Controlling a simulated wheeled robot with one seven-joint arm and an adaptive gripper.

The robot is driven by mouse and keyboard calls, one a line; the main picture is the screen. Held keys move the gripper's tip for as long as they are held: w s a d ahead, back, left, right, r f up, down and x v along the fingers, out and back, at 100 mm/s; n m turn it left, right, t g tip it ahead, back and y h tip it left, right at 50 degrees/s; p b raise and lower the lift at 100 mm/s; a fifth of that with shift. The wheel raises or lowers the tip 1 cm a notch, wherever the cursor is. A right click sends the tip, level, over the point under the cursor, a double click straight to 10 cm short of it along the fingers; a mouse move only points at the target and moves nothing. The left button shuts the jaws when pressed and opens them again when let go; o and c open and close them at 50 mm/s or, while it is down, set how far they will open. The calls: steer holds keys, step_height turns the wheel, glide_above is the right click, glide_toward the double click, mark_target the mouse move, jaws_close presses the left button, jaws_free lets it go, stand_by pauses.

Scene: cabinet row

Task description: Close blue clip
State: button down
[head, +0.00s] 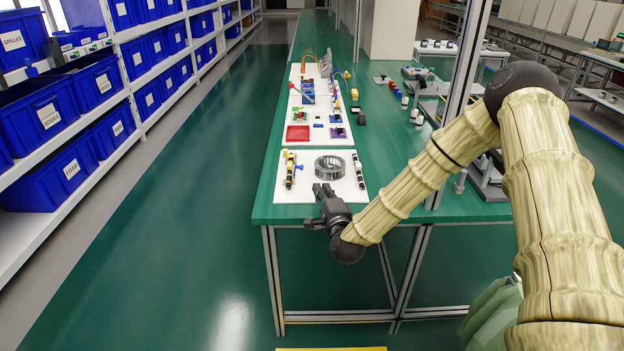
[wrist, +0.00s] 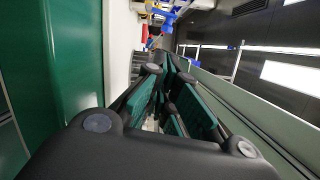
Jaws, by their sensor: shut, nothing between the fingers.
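I cannot single out a blue clip for certain at this size. A blue part (head: 308,89) stands on the farther white board, and blue parts (wrist: 167,22) show at the top of the wrist view. The nearer white board (head: 318,195) carries a grey ring-shaped part (head: 330,166) and a narrow strip of dark and yellow parts along each side. My gripper (head: 323,188) is at the front edge of this board, near the table's front edge, short of the blue parts. In the wrist view its dark fingers with green pads (wrist: 170,90) are shut and empty.
The long green table (head: 410,175) runs away from me. A red tray (head: 298,133) lies on the farther board. Grey metal posts and a white column (head: 392,30) rise at the table's right. Blue bins (head: 95,85) fill shelves on the left. The floor between is clear.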

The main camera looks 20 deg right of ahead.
steer(key=w, duration=0.9)
steer(key=shift+w+d+r+p, duration=0.15)
steer(key=shift+w+p, duration=0.05)
steer(key=shift+p, duration=0.2)
steer(key=shift+r, duration=0.15)
steer(key=shift+r+n, duration=0.1)
steer(key=shift+n, duration=0.2)
